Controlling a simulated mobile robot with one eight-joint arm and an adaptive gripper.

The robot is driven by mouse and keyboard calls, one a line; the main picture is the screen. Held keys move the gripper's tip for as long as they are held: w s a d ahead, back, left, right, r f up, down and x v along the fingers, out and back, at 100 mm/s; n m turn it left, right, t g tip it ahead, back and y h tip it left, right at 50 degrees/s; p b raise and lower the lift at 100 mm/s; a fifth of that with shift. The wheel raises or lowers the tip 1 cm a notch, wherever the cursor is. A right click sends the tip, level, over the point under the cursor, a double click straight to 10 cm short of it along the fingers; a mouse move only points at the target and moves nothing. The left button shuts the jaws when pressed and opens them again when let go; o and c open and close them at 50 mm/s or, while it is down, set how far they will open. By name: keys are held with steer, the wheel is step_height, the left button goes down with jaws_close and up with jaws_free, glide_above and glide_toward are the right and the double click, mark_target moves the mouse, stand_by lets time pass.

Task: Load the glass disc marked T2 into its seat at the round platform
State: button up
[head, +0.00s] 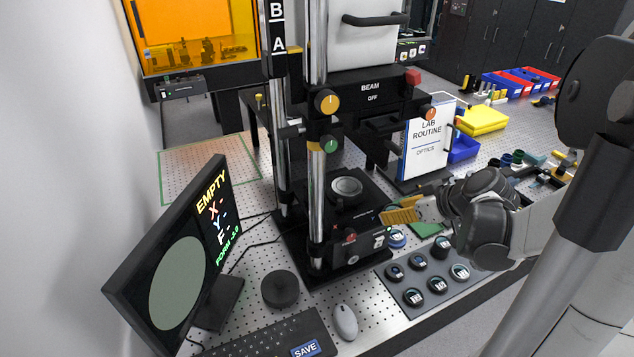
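The round platform (347,187) is a dark stage with a pale ring-shaped seat, low between the posts of the interferometer. Its seat looks empty. Several dark-rimmed round pieces with white labels sit in a grey tray (462,292) at the front right; the labels are too small to read, so I cannot tell which is T2. A blue-rimmed round piece (397,239) lies just below my gripper (388,218). My gripper, with yellow fingers, points left, right of the platform. Its fingers overlap in this view, so its opening and any grip are unclear.
Two upright posts (317,70) flank the platform. A monitor (180,270) reads EMPTY at the left. A dark round knob (280,289), mouse (345,322) and keyboard (270,340) lie in front. A LAB ROUTINE board (426,145) stands behind my gripper.

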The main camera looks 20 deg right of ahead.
glide_toward(343, 183)
steer(key=x, duration=0.3)
steer(key=shift+s+d+f, duration=0.1)
steer(key=shift+d+f, duration=0.05)
steer(key=shift+f, duration=0.3)
steer(key=w, duration=0.2)
steer(key=w+f, duration=0.1)
steer(key=shift+w+a+f, duration=0.1)
steer(key=shift+a, duration=0.25)
steer(key=shift+f, duration=0.25)
steer(key=shift+r, duration=0.1)
steer(key=shift+f, duration=0.25)
steer(key=o, duration=1.1)
steer(key=shift+r, duration=0.1)
